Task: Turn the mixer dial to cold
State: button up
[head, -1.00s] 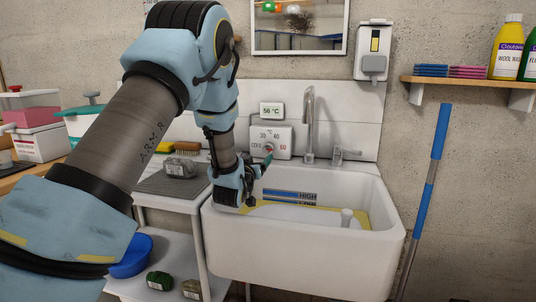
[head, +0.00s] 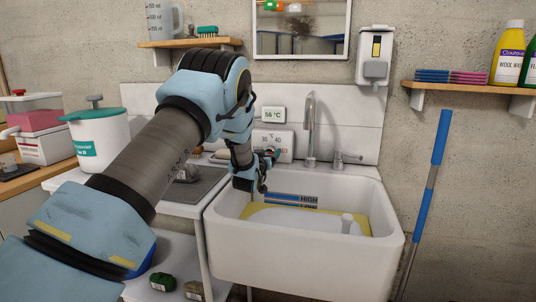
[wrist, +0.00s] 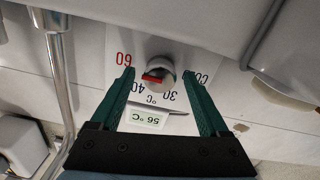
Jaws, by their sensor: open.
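The mixer dial (wrist: 160,72) is a round pale knob with a red pointer on a white plate (wrist: 178,48). In the wrist view, which shows it upside down, the plate reads 60, 40, 30 and a partly hidden CO… label. The pointer lies toward the red 60. The temperature display (head: 271,114) reads 56 °C; it also shows in the wrist view (wrist: 143,117). My gripper (head: 272,158) is open at the plate, its green fingers appearing either side of the knob in the wrist view. I cannot tell whether they touch it. My gripper hides the knob in the head view.
A white sink (head: 300,250) lies below, with a tap (head: 311,125) and lever (head: 345,158) right of the dial. A soap dispenser (head: 373,55) hangs above right. A white tub (head: 98,140) stands on the left. A blue pole (head: 432,170) leans right of the sink.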

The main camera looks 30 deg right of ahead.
jog(key=shift+c, duration=0.4)
grip_shut()
